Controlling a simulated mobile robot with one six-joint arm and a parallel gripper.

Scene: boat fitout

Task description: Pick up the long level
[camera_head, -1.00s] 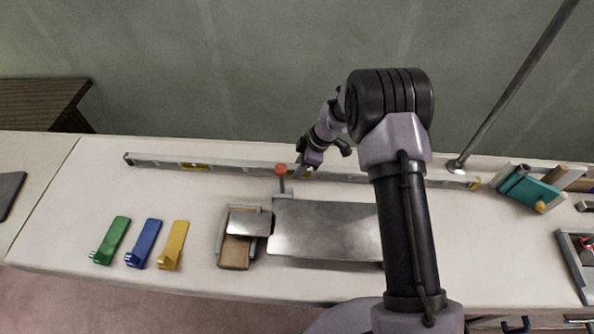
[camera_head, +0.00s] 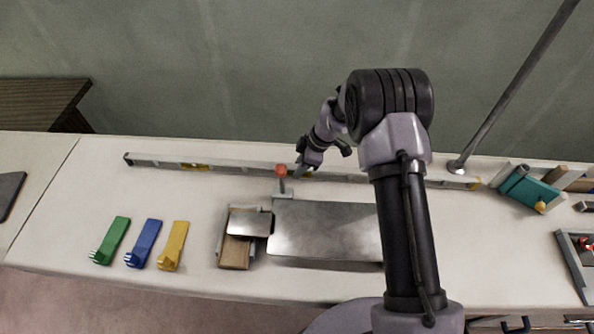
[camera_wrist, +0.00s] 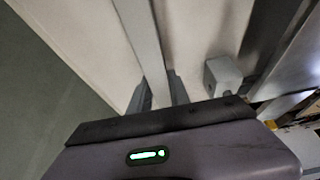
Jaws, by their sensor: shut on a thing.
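The long level (camera_head: 235,165) is a thin grey bar with yellow parts, lying along the back of the white worktop. My gripper (camera_head: 300,172) is at the middle of the level, behind the metal plate, and is shut on it. In the wrist view the level (camera_wrist: 142,40) runs up and away from between the fingers of my gripper (camera_wrist: 158,95). I cannot tell whether the level touches the worktop or is slightly lifted. My arm hides part of its right half.
A red-topped post (camera_head: 281,172) stands close in front of the level beside a metal plate (camera_head: 325,228). A diagonal pole (camera_head: 510,90) meets the worktop near the level's right end. Green (camera_head: 111,240), blue (camera_head: 144,243) and yellow (camera_head: 174,245) pieces lie at front left. A teal item (camera_head: 530,190) is at right.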

